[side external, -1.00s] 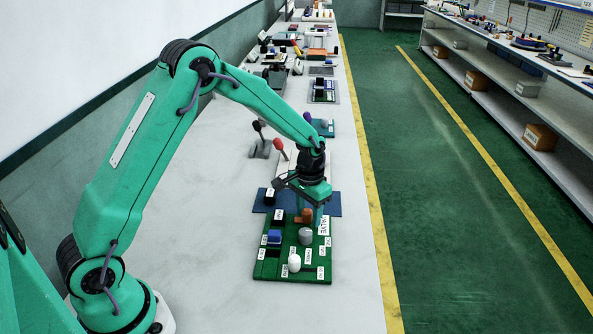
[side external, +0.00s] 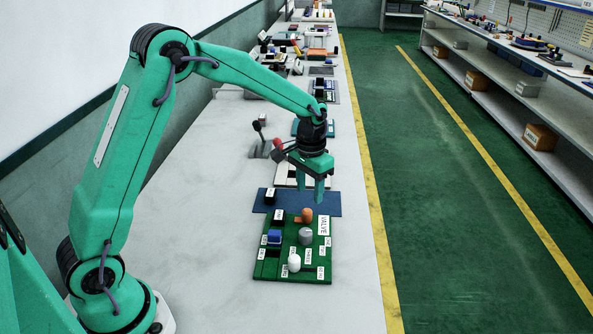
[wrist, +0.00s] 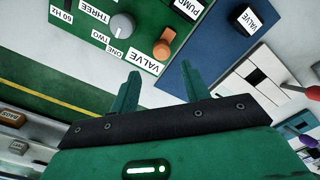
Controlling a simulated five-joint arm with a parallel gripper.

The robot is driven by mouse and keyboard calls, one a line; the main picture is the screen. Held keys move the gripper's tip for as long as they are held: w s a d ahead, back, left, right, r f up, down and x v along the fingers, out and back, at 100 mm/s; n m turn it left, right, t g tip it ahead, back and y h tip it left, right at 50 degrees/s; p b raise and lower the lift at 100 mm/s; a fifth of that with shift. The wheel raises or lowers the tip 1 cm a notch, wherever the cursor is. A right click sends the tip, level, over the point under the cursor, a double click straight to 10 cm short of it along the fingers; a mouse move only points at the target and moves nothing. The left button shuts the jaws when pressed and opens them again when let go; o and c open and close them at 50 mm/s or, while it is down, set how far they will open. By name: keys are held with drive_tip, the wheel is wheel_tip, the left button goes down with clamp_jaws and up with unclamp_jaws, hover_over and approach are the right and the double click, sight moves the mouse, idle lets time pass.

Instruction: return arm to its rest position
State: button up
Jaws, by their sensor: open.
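My green gripper (side external: 314,190) hangs above the far edge of the blue mat, its fingers pointing down, apart and empty. In the wrist view the two fingers of my gripper (wrist: 159,92) stand apart with nothing between them. The green board (side external: 262,262) lies nearer the camera, below my gripper in the side view. The orange knob also shows in the wrist view (wrist: 163,46), beside the VALVE label.
The blue mat (side external: 332,205) holds a black block (side external: 270,196). Behind it are a white panel and levers with a red knob (side external: 277,143). Several boards and devices line the bench farther back. The bench left of the green board is clear.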

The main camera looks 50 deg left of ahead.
drive_tip(key=shift+r, duration=0.1)
drive_tip(key=shift+s+r, duration=0.25)
drive_tip(key=shift+r, duration=0.25)
drive_tip(key=s+r+t, duration=0.3)
drive_tip(key=s+r, duration=0.7)
drive_tip(key=r, duration=0.1)
drive_tip(key=s+d+r+t, duration=0.1)
drive_tip(key=s+r+t, duration=0.1)
drive_tip(key=s, duration=1.3)
drive_tip(key=shift+s+d+r+t, duration=0.25)
drive_tip(key=shift+d+r+t, duration=0.1)
drive_tip(key=shift+r, duration=0.15)
